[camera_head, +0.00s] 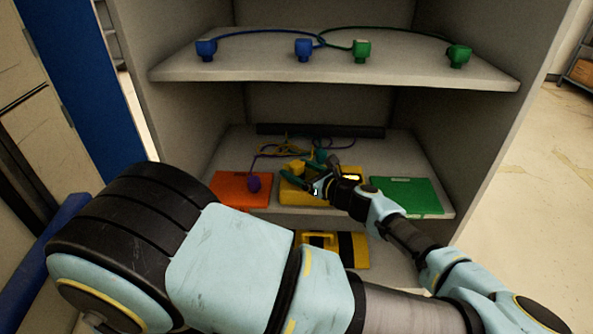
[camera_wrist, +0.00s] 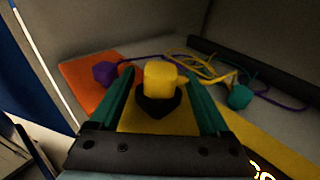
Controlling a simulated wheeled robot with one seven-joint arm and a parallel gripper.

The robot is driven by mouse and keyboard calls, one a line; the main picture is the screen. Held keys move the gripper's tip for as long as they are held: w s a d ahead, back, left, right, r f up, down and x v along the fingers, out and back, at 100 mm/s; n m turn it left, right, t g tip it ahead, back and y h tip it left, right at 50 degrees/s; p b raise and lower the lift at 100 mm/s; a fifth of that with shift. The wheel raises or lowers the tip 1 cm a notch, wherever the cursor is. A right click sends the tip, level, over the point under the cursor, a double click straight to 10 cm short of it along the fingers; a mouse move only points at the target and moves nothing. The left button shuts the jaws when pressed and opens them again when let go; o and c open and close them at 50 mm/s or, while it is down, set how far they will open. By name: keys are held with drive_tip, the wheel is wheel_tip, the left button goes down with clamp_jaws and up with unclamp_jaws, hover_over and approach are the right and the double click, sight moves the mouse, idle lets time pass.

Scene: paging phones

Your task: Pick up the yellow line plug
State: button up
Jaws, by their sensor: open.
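The yellow line plug (camera_wrist: 160,78) stands on a dark round seat on the yellow panel (camera_wrist: 128,120) in the wrist view. In the head view the yellow plug (camera_head: 297,168) shows just left of my gripper (camera_head: 318,178), on the middle shelf. My gripper (camera_wrist: 160,92) is open, with one green finger on each side of the plug in the wrist view. Gaps show between the plug and both fingers. I cannot tell whether the fingers are level with it.
A purple plug (camera_head: 254,183) is at the orange panel (camera_head: 232,200); a teal plug (camera_wrist: 240,96) lies behind to the right. Yellow and purple cords tangle before a dark bar (camera_head: 320,131). A green panel (camera_head: 405,193) is right. The upper shelf (camera_head: 330,68) overhangs.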

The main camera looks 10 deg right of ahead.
drive_tip(key=shift+w+a, duration=0.2)
drive_tip(key=shift+w, duration=0.1)
drive_tip(key=shift+c, duration=0.2)
clamp_jaws()
